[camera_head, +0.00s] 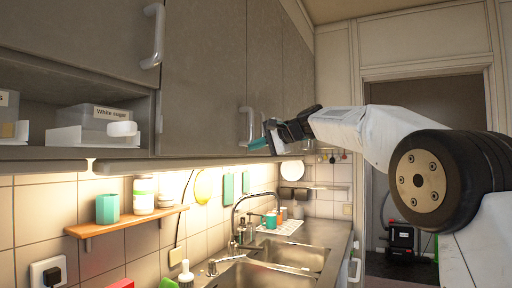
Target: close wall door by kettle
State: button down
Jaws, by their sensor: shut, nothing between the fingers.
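Grey wall cupboard doors run along the upper left. The wide door (203,80) has a pale bar handle (247,125) at its lower right. A farther grey door (264,60) follows it. Both look about flush, and I cannot tell whether either stands slightly ajar. I see no kettle, so I cannot tell which door is by it. My gripper (266,141), with teal fingertips, is shut and empty just right of the bar handle, in front of the cupboards' lower edge. Contact with a door cannot be made out. The gripper and arm hide part of the farther doors.
An open cubby with a white labelled bin (98,120) is at left, below another door handle (154,36). A small wooden shelf (127,221) holds jars. Below are a steel sink (290,253) and tap (236,215). A doorway (425,95) opens at right behind my arm.

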jog(key=f+v, duration=0.1)
jog(key=v, duration=1.1)
jog(key=shift+d, duration=0.25)
jog(key=s+d+f+n+g+h, duration=0.1)
jog(key=s+f+g+h, duration=0.1)
jog(key=s+f, duration=0.5)
jog(key=s+d+f+n+g+h, duration=0.2)
jog(key=s+f, duration=0.1)
jog(key=f, duration=0.8)
jog(key=s+d+f+n+g+h, duration=0.1)
jog(key=s+f, duration=0.5)
jog(key=s, duration=0.7)
jog(key=s+d+f+n+g+h, duration=0.1)
jog(key=s+d+f+n+h, duration=0.1)
jog(key=s+f, duration=0.5)
jog(key=s+d+f+n+g+h, duration=0.1)
jog(key=s+f, duration=0.6)
jog(key=s, duration=1.2)
jog(key=shift+d+f+n+g+h, duration=0.2)
jog(key=shift+d+n+g+h, duration=0.25)
jog(key=shift+d+h, duration=0.95)
jog(key=shift+s+a+h, duration=0.1)
jog(key=shift+a+h, duration=0.2)
jog(key=shift+a, duration=0.05)
